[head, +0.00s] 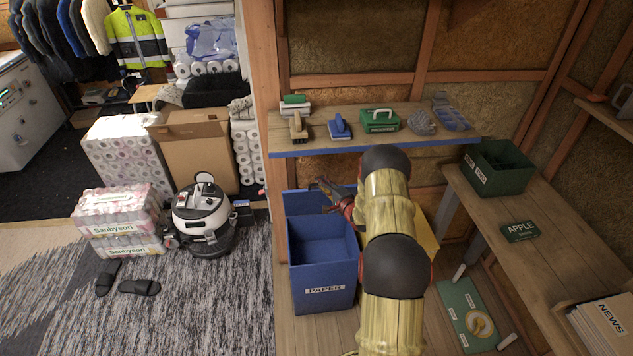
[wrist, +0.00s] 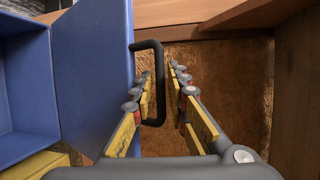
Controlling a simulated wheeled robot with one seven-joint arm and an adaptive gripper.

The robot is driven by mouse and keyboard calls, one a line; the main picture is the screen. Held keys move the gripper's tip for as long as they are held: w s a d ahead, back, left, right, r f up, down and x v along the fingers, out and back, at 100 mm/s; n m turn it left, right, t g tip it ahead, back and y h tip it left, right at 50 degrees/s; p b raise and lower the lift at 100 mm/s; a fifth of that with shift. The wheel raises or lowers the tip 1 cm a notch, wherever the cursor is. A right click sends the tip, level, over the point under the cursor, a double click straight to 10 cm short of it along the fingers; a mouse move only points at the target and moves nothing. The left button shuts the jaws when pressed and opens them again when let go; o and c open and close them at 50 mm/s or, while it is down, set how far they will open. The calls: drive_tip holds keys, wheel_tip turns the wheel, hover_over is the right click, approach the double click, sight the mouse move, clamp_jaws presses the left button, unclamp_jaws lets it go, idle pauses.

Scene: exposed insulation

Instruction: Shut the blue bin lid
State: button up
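The blue bin (head: 323,265), labelled PAPER, stands on the floor below the shelf, with its inside visible. Its blue lid (head: 303,202) is open and stands up at the back of the bin. In the wrist view the lid (wrist: 92,70) is a flat blue panel left of my fingers. A black handle (wrist: 160,85) sticks out from it to the right. My gripper (wrist: 162,72) is open, with the handle's outer bar between its two yellow-padded fingers; I cannot tell whether they touch. In the head view my gripper (head: 328,190) is beside the lid, small and partly unclear.
A wooden shelf (head: 375,125) with brushes and a green case hangs above the bin. A yellow bin (head: 425,238) is partly hidden behind my arm. A wooden bench (head: 560,225) with a green crate (head: 497,165) stands right. A vacuum cleaner (head: 203,213) stands left.

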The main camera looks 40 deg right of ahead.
drive_tip(key=shift+b+x, duration=0.3)
drive_tip(key=shift+x, duration=2)
clamp_jaws()
